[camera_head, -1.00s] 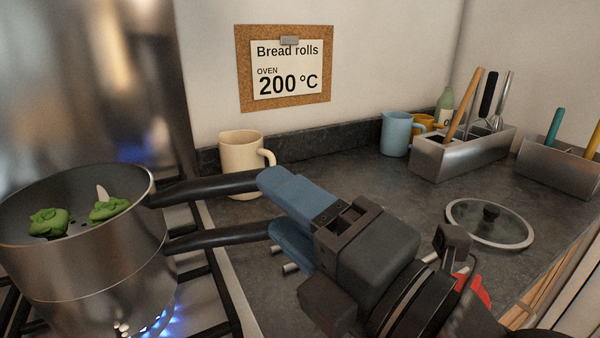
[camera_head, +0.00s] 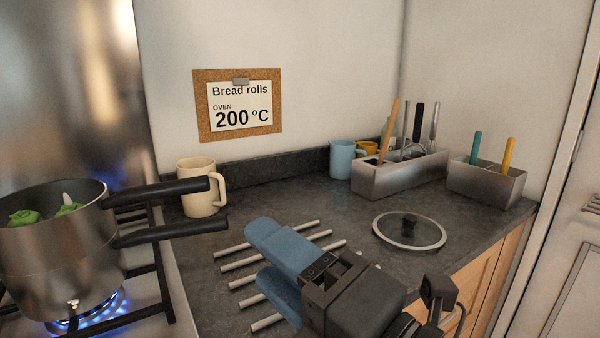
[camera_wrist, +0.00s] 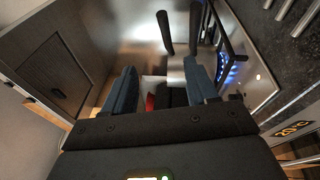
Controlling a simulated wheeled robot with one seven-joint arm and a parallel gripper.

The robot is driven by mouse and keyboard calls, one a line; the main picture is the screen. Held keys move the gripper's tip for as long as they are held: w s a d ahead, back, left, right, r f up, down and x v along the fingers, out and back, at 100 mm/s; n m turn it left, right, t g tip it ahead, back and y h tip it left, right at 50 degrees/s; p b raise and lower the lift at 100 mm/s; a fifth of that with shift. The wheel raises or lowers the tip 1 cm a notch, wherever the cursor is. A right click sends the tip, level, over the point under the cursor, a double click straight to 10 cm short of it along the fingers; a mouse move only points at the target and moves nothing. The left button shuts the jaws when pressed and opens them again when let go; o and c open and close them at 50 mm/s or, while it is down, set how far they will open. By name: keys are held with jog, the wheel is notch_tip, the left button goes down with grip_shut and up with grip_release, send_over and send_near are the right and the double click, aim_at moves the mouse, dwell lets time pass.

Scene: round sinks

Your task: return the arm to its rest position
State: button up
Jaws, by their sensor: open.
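My gripper (camera_head: 262,262) is in the lower middle of the head view, over the counter in front of a row of metal bars. Its two blue fingers are apart with nothing between them. In the wrist view my gripper (camera_wrist: 160,85) also shows its fingers spread and empty. A steel pot (camera_head: 62,240) with two black handles (camera_head: 165,212) stands on the lit burner at the left, holding green vegetables (camera_head: 24,216). The gripper is clear of the handles, to their right. Most of my arm is out of view.
A cream mug (camera_head: 197,188) stands behind the handles. A glass lid (camera_head: 436,236) lies on the counter at right. Metal utensil holders (camera_head: 375,182), a blue mug (camera_head: 342,160) and a second holder (camera_head: 487,187) stand at the back. Counter (camera_head: 300,195) between them is clear. Blue flames (camera_head: 95,312) burn under the pot.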

jog(key=s+d+f+m+t+h, duration=0.1)
jog(key=s+d+f+m+h, duration=0.35)
jog(key=d+f+m, duration=0.35)
jog(key=s+d+f+m+t+h, duration=0.2)
jog(key=s+d+f+m+h, duration=0.25)
jog(key=d+f+m, duration=0.35)
jog(key=s+d+f+m+g+h, duration=0.1)
jog(key=s+d+f+m+h, duration=0.1)
jog(key=s+m, duration=0.4)
jog(key=s+d+f+m+h+p, duration=0.1)
jog(key=s+d+m, duration=0.4)
jog(key=s, duration=0.8)
jog(key=shift+s+f+m+g+h, duration=0.35)
jog(key=shift+f+m+g+h, duration=0.05)
jog(key=shift+f+m+h, duration=0.45)
